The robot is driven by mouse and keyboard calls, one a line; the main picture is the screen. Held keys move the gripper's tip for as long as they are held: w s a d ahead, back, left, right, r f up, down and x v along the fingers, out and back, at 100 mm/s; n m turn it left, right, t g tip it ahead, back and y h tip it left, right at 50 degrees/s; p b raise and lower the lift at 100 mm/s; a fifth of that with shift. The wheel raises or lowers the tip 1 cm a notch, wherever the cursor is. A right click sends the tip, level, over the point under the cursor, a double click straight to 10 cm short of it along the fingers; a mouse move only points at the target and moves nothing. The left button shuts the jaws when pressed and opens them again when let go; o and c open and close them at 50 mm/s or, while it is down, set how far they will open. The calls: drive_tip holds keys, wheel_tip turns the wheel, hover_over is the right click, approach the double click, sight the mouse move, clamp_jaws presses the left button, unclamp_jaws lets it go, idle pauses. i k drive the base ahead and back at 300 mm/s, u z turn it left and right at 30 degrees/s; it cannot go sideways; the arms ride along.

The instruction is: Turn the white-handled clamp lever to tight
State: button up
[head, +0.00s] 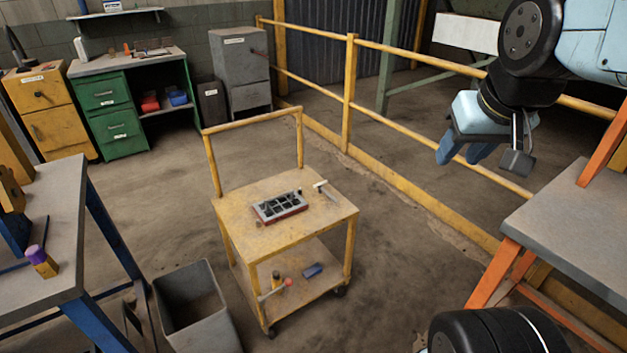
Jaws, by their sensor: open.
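A small lever with a white end (321,184) lies at the right part of the yellow cart's top (240,196), beside the hollow brick (280,207). It looks like the white-handled clamp lever, but it is too small to tell how it is set. Another lever (274,290) with a pale bar and red knob is on the cart's lower shelf. My gripper (464,156) hangs at the upper right, open and empty, well apart from the cart.
A yellow railing (349,90) runs behind the cart. A grey bin (195,308) stands at the cart's lower left. A blue-legged bench (65,220) is at left, an orange-legged table (580,230) at right. The cart's handle frame (252,118) rises at its back. Floor between cart and right table is clear.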

sight(320, 189)
drive_tip(key=i, duration=0.85)
drive_tip(key=z, duration=0.05)
